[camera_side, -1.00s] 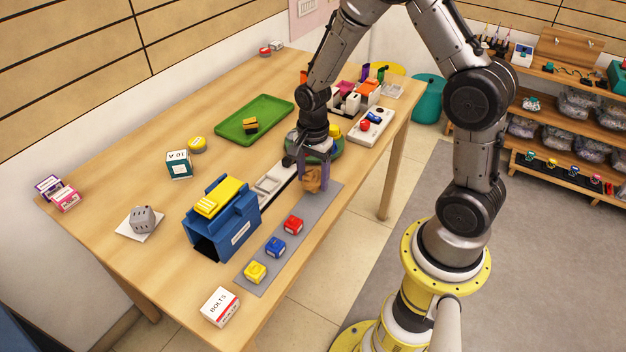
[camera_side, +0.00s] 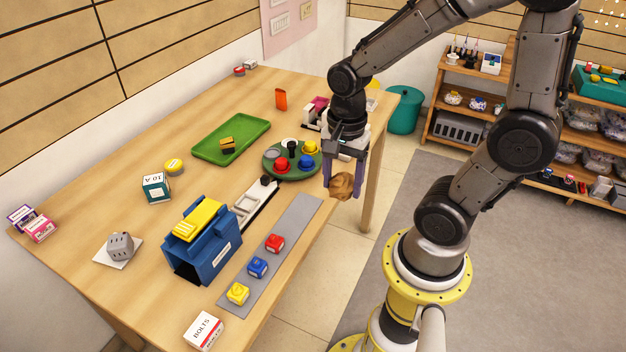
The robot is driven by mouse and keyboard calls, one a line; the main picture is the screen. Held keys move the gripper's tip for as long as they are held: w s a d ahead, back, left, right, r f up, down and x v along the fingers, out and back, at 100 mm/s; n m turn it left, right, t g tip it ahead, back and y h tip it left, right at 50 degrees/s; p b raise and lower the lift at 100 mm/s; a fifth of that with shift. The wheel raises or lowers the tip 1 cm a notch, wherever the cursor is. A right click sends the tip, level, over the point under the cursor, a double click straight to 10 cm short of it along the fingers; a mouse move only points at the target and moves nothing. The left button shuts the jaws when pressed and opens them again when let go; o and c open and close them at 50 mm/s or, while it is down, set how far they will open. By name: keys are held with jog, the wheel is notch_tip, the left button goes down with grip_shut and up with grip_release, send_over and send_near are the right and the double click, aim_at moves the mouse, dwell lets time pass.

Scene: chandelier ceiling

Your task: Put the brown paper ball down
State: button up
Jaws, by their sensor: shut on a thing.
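The brown paper ball (camera_side: 342,187) is a crumpled tan lump held between the fingertips. My gripper (camera_side: 342,180) is shut on it, pointing down. It hangs in the picture just right of the round green tray and by the table's right edge. I cannot tell whether the ball is over the table or past its edge. The ball seems to be off any surface. The far finger is partly hidden by the ball and the near one.
A round green tray (camera_side: 273,158) holds several coloured knobs. A grey strip (camera_side: 295,215) carries yellow, blue and red blocks; its far end is bare. A blue bin (camera_side: 202,247), a green rectangular tray (camera_side: 205,151) and a BOLTS box (camera_side: 204,332) stand on the table (camera_side: 110,185).

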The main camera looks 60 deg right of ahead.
jog(key=shift+s, duration=0.25)
jog(key=w+a, duration=0.3)
jog(key=w, duration=1.7)
jog(key=w+f, duration=0.3)
jog(key=w, duration=0.1)
jog(key=w+f, duration=0.3)
jog(key=w, duration=0.1)
jog(key=w+f, duration=0.3)
jog(key=w, duration=0.1)
jog(key=shift+w, duration=0.4)
jog(key=shift+w+f, duration=0.5)
jog(key=shift+f, duration=1.5)
jog(key=shift+f, duration=0.15)
